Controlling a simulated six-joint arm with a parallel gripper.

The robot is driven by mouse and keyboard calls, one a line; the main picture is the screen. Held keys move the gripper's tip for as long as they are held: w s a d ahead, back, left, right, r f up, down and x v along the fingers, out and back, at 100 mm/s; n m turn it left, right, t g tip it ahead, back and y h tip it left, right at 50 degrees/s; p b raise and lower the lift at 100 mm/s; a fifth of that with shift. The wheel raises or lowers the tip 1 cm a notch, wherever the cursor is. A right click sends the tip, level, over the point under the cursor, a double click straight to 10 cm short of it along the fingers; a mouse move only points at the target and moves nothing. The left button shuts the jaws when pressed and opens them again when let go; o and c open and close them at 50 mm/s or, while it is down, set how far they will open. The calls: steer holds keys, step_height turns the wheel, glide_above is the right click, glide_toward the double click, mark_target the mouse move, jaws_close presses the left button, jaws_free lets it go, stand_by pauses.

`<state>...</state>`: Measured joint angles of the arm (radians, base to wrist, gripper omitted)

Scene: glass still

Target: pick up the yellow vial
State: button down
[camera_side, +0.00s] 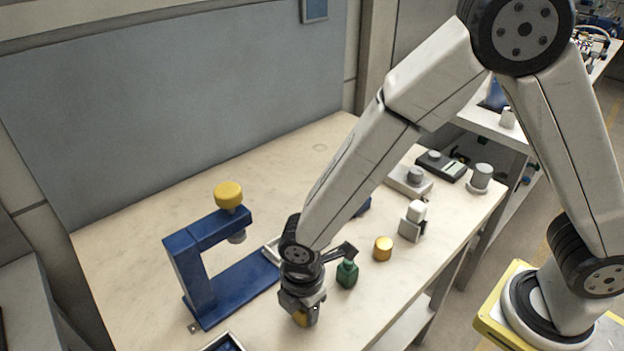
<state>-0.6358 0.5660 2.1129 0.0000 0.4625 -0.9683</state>
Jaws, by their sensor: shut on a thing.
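My gripper (303,308) points down at the front of the pale bench. It is shut on a yellow thing, which I take to be the yellow vial (301,319). Only a small yellow part shows between and below the fingers; the rest is hidden. I cannot tell whether it touches the bench top. Another small yellow round piece (383,248) stands apart on the bench to the right.
A green bottle (347,273) stands close to the right of my gripper. A blue stand with a yellow knob (205,252) is to the left. A tray edge (222,342) shows at the front. White-topped items (413,222) and small devices stand at the right. The back of the bench is clear.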

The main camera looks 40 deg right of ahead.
steer(key=shift+r, duration=0.8)
steer(key=shift+r, duration=2.35)
